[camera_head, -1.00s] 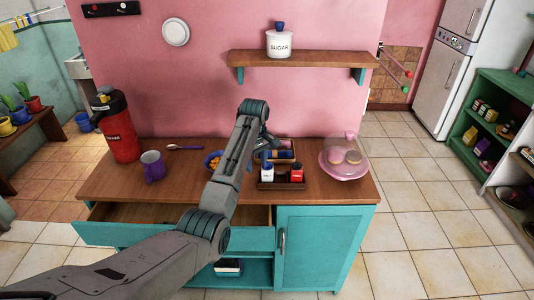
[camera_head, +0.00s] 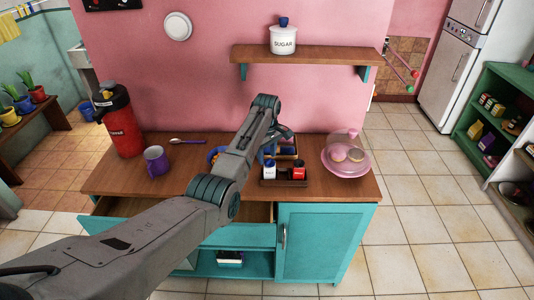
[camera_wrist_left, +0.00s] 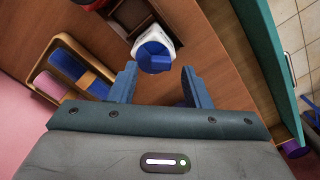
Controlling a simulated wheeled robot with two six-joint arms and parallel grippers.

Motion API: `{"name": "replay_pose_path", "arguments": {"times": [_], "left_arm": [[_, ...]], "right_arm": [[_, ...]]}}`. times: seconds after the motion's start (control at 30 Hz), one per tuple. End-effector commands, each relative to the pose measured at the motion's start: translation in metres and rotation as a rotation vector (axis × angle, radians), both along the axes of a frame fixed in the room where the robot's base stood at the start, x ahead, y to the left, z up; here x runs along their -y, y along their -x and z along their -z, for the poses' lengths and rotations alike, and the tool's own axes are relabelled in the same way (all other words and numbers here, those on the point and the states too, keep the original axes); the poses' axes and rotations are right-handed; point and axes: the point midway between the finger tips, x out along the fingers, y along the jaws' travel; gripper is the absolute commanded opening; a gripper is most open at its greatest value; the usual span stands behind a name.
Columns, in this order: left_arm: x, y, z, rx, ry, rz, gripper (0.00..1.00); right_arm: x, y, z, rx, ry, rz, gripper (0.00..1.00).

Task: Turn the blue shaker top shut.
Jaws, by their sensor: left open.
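The shaker with the blue top (camera_wrist_left: 153,57) shows in the left wrist view, just ahead of my left gripper (camera_wrist_left: 158,70). Its body is white, and a raised blue grip stands on its top. My left gripper is open; its two blue fingers are on either side of the near edge of the top, and I cannot tell if they touch it. In the head view the white shaker (camera_head: 268,171) stands at the left of a dark tray (camera_head: 285,184), beside a red shaker (camera_head: 299,170). My left gripper (camera_head: 279,139) is above and behind them, partly hidden by its arm. My right gripper is not in view.
A wooden tray with blue pads (camera_wrist_left: 43,84) lies close to the left finger. A purple mug (camera_head: 156,162) and red flask (camera_head: 121,125) are at the left. A drawer (camera_head: 228,236) is open in front.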

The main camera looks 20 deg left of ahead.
Motion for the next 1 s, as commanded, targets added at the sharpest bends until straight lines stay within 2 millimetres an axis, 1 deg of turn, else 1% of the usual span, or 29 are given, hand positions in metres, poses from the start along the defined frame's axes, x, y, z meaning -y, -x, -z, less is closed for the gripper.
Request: {"name": "replay_pose_path", "arguments": {"times": [0.17, 0.4, 0.47, 0.5, 0.57, 0.63, 0.83, 1.0], "left_arm": [[-0.0002, 0.0004, 0.0102, 0.000, 0.000, 0.000, 0.44], [-0.0001, 0.0003, 0.0114, 0.000, 0.000, 0.000, 0.44], [-0.0001, 0.0003, 0.0113, 0.000, 0.000, 0.000, 0.34], [-0.0001, 0.0003, 0.0113, 0.000, 0.000, 0.000, 0.26], [-0.0001, 0.0003, 0.0112, 0.000, 0.000, 0.000, 0.14], [-0.0001, 0.0003, 0.0112, 0.000, 0.000, 0.000, 0.00], [-0.0002, 0.0001, 0.0109, 0.000, 0.000, 0.007, 0.00], [-0.0005, -0.0004, 0.0104, 0.000, 0.000, 0.051, 0.00]], "right_arm": [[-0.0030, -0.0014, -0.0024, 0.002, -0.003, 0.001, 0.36], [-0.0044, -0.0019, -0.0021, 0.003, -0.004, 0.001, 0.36], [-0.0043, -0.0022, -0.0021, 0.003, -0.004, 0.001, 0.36], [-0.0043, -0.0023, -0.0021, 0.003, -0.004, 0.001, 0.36], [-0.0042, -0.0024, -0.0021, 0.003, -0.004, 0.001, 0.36], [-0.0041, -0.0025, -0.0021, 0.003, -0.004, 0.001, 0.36], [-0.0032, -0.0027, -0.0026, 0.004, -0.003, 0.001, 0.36], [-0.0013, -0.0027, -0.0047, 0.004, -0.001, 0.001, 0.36]]}}
